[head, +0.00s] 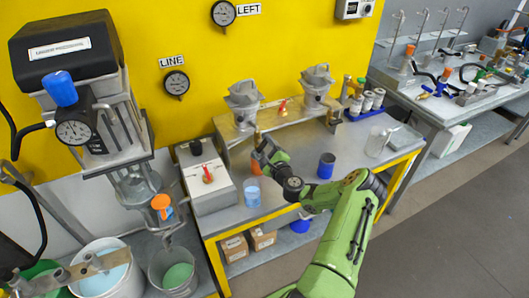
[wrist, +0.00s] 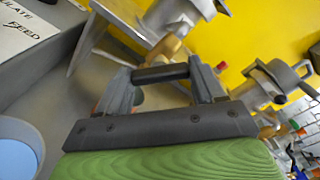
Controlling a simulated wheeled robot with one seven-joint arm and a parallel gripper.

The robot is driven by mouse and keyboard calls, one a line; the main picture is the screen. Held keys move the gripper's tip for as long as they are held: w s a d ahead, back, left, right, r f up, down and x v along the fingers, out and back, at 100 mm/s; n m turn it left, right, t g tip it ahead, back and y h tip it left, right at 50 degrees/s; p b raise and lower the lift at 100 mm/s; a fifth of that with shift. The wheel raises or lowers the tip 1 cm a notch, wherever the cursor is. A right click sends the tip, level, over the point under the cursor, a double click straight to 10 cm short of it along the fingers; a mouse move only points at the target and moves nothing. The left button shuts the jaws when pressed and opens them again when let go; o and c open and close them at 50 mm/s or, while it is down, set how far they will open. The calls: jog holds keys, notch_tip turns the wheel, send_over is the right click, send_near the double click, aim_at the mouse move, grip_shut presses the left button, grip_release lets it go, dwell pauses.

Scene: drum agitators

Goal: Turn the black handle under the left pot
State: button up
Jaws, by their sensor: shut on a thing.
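The left pot (head: 243,98) is a grey metal vessel on the tan raised stand (head: 232,130) by the yellow wall. In the wrist view its lower part (wrist: 180,15) shows at the top, with a brass fitting (wrist: 168,48) below. The black handle (wrist: 160,73) is a short dark bar just below the fitting, lying nearly level across the picture. My gripper (wrist: 161,76) is shut on it, one finger at each end. In the head view my gripper (head: 262,152) reaches under the left pot's side of the stand and hides the handle.
The right pot (head: 316,87) stands on the same stand, with a red valve handle (head: 283,107) between the pots. A light blue cup (head: 252,192) and a dark blue cylinder (head: 326,165) flank my arm. A grey box (head: 208,188) is left. Bare tabletop lies between.

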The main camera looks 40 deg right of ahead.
jog(key=n+b, duration=0.6)
jog(key=n, duration=0.1)
jog(key=shift+f+n, duration=0.15)
jog(key=shift+n, duration=0.15)
jog(key=shift+n+b, duration=0.3)
jog(key=shift+b, duration=0.05)
jog(key=o, duration=1)
jog(key=shift+o, duration=0.2)
jog(key=shift+s, duration=0.1)
jog(key=b+v, duration=0.2)
jog(key=v, duration=1.3)
jog(key=shift+s+a+b, duration=0.2)
jog(key=shift+s+b, duration=0.05)
jog(key=shift+b, duration=0.15)
